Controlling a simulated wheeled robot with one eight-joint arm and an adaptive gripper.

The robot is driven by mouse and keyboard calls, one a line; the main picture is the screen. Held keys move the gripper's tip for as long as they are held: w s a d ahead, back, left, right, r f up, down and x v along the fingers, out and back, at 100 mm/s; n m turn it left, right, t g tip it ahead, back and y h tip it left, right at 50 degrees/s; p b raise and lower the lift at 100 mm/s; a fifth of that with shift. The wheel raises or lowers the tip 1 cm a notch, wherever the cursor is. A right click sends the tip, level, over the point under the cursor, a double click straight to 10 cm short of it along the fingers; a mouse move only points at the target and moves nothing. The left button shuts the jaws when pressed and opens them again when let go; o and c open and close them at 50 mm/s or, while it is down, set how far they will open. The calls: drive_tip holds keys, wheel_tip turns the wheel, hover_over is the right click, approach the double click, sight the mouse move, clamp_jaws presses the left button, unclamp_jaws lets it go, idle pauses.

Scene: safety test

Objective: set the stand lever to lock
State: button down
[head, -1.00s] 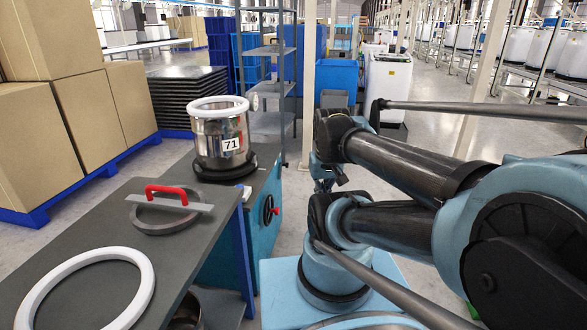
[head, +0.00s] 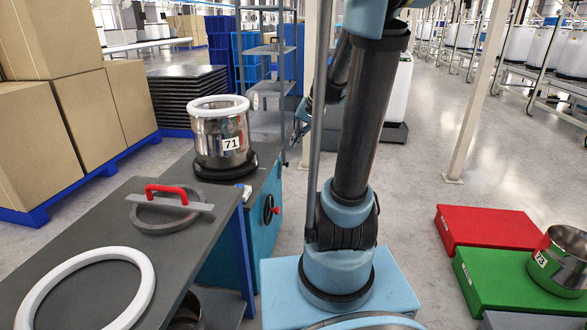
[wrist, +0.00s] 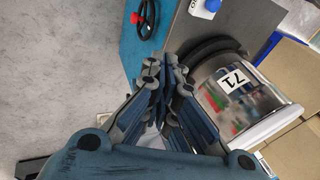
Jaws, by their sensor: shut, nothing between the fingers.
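A black ring-shaped handle with a red knob (head: 269,209) is on the side of the teal stand (head: 236,245); it also shows at the top of the wrist view (wrist: 145,17). I cannot tell its setting, and no lock marking is readable. A steel pot marked 71 (head: 222,141) with a white rim stands on a black round base on top; the pot is at the right in the wrist view (wrist: 240,95). My gripper (wrist: 165,68) is shut and empty, apart from the handle. In the head view it is partly hidden behind my arm.
A grey table (head: 75,235) at the left holds a white ring (head: 147,285) and a grey disc with a red handle (head: 165,219). A small white and blue item (head: 244,192) lies near the pot. Red (head: 487,228) and green (head: 505,279) platforms stand right, with pot 73 (head: 560,262).

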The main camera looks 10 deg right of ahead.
drive_tip(key=w+d+f+m+t+y, duration=0.1)
drive_tip(key=w+d+f+m, duration=0.15)
drive_tip(key=w, duration=0.75)
drive_tip(key=w+d+f+m+t+y, duration=0.15)
drive_tip(key=w+f, duration=0.25)
drive_tip(key=w, duration=0.7)
drive_tip(key=w+d+f+m+t+y, duration=0.1)
drive_tip(key=w+f+y, duration=0.15)
drive_tip(key=w, duration=0.75)
drive_tip(key=w+d+f+m+t, duration=0.1)
drive_tip(key=w+d+f, duration=0.2)
drive_tip(key=f, duration=0.6)
drive_tip(key=w+d+f+m+t+y, duration=0.1)
drive_tip(key=w+d+f+m, duration=0.1)
drive_tip(key=f, duration=0.6)
drive_tip(key=w+d+f+m+t+y, duration=0.1)
drive_tip(key=w+d+f, duration=0.3)
drive_tip(key=f, duration=0.5)
drive_tip(key=shift+w+d+f+m+t, duration=0.4)
drive_tip(key=shift+w+t, duration=0.15)
drive_tip(key=shift+w, duration=0.6)
drive_tip(key=shift+a+r, duration=0.1)
drive_tip(key=w+a, duration=0.3)
drive_tip(key=a, duration=0.5)
drive_tip(key=shift+w+a, duration=0.25)
drive_tip(key=shift+a, duration=0.1)
